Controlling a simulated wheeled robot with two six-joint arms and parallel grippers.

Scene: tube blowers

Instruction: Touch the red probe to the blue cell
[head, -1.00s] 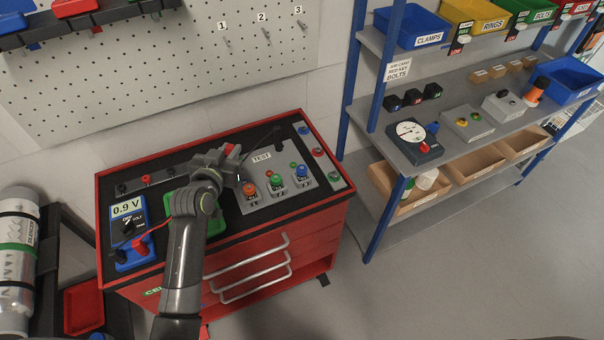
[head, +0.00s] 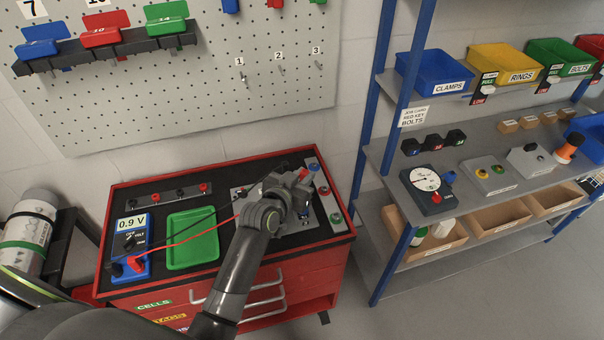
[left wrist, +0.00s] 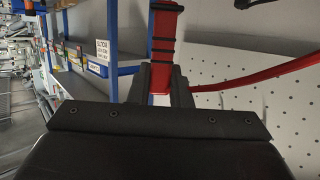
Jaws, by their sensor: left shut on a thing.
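My left gripper (head: 300,182) is shut on the red probe (head: 304,173) above the test board (head: 238,192). In the left wrist view the red probe handle (left wrist: 163,52), with black bands, stands between the fingers. Its red lead runs back to the blue meter (head: 132,245), which reads 0.9 V. The blue cell is mostly hidden behind my gripper, as are the other cells. I cannot tell whether the probe tip touches anything. My right gripper is not in view.
A green tray (head: 193,240) lies empty on the red cabinet's black top. A strip with blue, red and green knobs (head: 323,190) is right of the gripper. A black lead crosses from the meter. A shelf rack (head: 440,135) stands at right.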

